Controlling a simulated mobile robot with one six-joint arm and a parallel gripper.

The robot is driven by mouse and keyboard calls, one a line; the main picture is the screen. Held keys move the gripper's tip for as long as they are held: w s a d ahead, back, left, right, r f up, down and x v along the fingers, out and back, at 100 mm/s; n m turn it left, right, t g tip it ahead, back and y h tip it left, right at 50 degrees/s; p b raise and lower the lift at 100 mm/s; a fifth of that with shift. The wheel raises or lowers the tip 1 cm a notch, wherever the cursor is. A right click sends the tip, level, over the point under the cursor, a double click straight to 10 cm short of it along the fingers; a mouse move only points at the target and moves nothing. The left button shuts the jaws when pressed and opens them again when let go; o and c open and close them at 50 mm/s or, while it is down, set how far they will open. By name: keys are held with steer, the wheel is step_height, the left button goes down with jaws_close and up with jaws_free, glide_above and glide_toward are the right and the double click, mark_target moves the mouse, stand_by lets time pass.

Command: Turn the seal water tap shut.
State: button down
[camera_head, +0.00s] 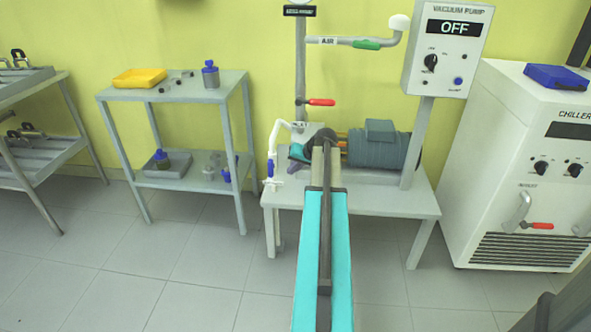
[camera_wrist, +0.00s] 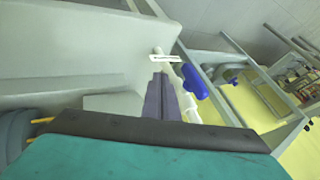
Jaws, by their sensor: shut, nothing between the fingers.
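The seal water tap (camera_head: 270,168) is on a white pipe that bends down at the left end of the pump table. Its blue handle (camera_wrist: 197,82) shows in the wrist view, beside a small white label (camera_wrist: 165,58) too small to read. My gripper (camera_wrist: 161,80) is shut and empty. Its fingertips are close to the tap, just left of the blue handle in the wrist view; I cannot tell whether they touch it. In the head view my gripper (camera_head: 293,167) is just right of the tap, partly hidden by my arm.
The pump (camera_head: 385,145) stands on the grey table (camera_head: 375,195), beside the vacuum pump box (camera_head: 450,50) reading OFF. A red handle (camera_head: 320,101) and a green handle (camera_head: 366,43) sit on nearby pipes. A grey shelf table (camera_head: 190,93) stands left, with floor between. A chiller (camera_head: 530,170) stands right.

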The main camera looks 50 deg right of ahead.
mark_target(271, 168)
steer(key=shift+w+a+f+b, duration=0.2)
steer(key=shift+w+a+f, duration=0.1)
steer(key=shift+w, duration=0.5)
steer(key=shift+w+a+f+b, duration=0.2)
steer(key=shift+w+a+f, duration=0.15)
steer(key=shift+w, duration=0.45)
steer(key=shift+w+a+f+b, duration=0.2)
steer(key=shift+w+a+f, duration=0.1)
steer(key=shift+w, duration=0.5)
steer(key=shift+r, duration=0.1)
